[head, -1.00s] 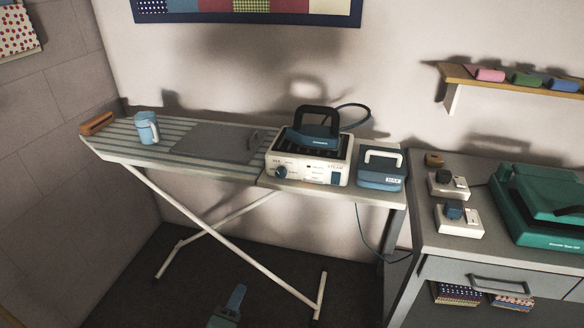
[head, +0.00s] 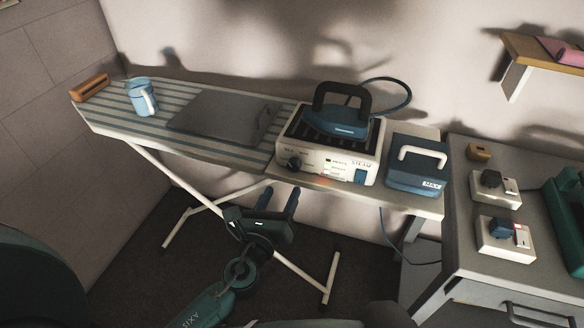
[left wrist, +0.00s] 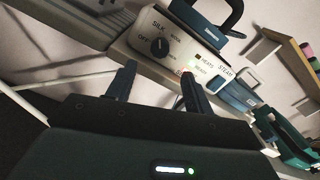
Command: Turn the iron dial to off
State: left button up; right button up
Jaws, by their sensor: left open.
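The iron dial (head: 295,163) is a round dark knob at the left of the white iron station's front (head: 320,165). In the left wrist view the dial (left wrist: 160,47) shows close up, with OFF printed to its left and SILK above it. I cannot tell for sure which mark it points to. The blue iron (head: 343,118) rests on top of the station. My left gripper (head: 278,198) is open and empty, below and in front of the dial, apart from it. Its fingers (left wrist: 157,72) point toward the dial. My right gripper is not in view.
The station stands on the striped ironing board (head: 115,115), with a grey pad (head: 210,112), a blue jug (head: 142,98) and a brown block (head: 90,88) to its left. A blue box with a white handle (head: 416,168) stands to its right. The board's front edge lies above my gripper.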

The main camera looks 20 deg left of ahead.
aim_at(293, 170)
pick_arm(q)
jog(key=w, duration=0.6)
jog(key=shift+w, duration=0.3)
jog(key=shift+w+d, duration=0.1)
jog(key=shift+w, duration=0.65)
jog(key=shift+c, duration=0.2)
jog(key=c, duration=0.9)
jog(key=shift+c, duration=0.2)
